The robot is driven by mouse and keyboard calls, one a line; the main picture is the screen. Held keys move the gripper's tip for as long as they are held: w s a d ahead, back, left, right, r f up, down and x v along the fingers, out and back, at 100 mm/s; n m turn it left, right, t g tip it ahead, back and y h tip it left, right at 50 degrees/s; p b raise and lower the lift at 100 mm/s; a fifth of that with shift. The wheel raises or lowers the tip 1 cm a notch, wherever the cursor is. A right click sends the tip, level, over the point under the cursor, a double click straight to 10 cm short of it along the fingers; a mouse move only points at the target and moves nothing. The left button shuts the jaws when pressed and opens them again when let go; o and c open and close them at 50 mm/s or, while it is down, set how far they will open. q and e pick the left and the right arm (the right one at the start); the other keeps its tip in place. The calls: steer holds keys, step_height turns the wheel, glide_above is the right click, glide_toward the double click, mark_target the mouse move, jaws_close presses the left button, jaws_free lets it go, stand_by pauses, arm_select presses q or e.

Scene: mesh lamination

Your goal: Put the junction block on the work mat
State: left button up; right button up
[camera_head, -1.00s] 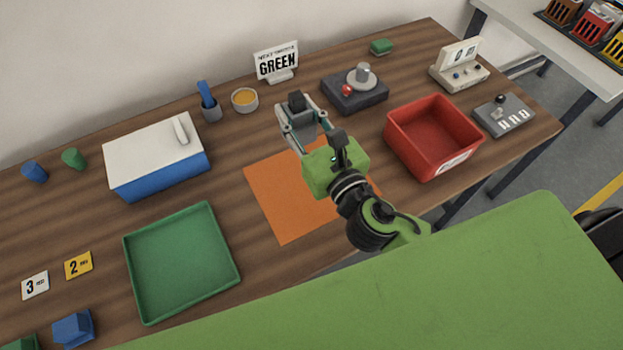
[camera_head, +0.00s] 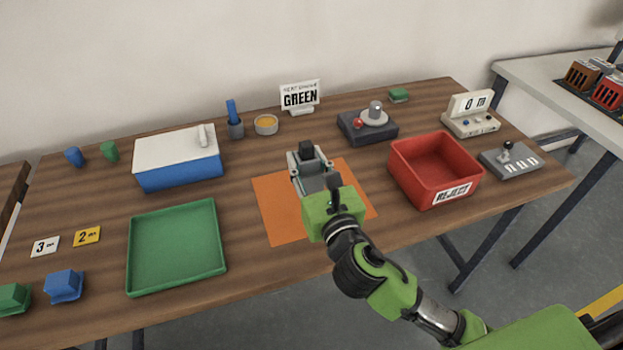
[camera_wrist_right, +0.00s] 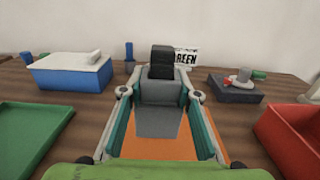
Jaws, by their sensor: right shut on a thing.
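My right gripper (camera_head: 312,172) is shut on a grey block with a black top, which I take as the junction block (camera_head: 315,178). In the right wrist view the block (camera_wrist_right: 160,119) sits between the two fingers, its black top pointing away from the wrist. The orange work mat (camera_head: 275,215) lies flat on the table, under and around the gripper in the head view. The block appears over the mat's far middle part; whether it touches the mat I cannot tell. My left gripper is not in view.
A red reject bin (camera_head: 435,177) stands right of the mat, and a green tray (camera_head: 176,246) lies left of it. Behind are a blue box with a white lid (camera_head: 178,163), a GREEN sign (camera_head: 300,97) and a dark fixture (camera_head: 367,127). The mat's visible surface is clear.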

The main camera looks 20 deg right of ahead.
mark_target(311, 166)
steer(key=w+f, duration=0.1)
steer(key=f, duration=0.1)
steer(key=w+d+f+b, duration=0.1)
steer(key=f, duration=0.2)
steer(key=w+d+f+b, duration=0.1)
steer(key=w+f, duration=0.1)
steer(key=f, duration=0.1)
steer(key=shift+d+f, duration=0.1)
steer(key=shift+f, duration=0.15)
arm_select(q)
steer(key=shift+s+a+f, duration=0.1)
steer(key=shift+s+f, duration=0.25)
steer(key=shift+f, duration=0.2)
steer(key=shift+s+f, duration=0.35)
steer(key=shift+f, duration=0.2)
arm_select(e)
steer(key=shift+f, duration=0.1)
steer(key=shift+f, duration=0.2)
steer(key=o, duration=1.2)
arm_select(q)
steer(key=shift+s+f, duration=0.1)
arm_select(e)
steer(key=shift+o, duration=0.5)
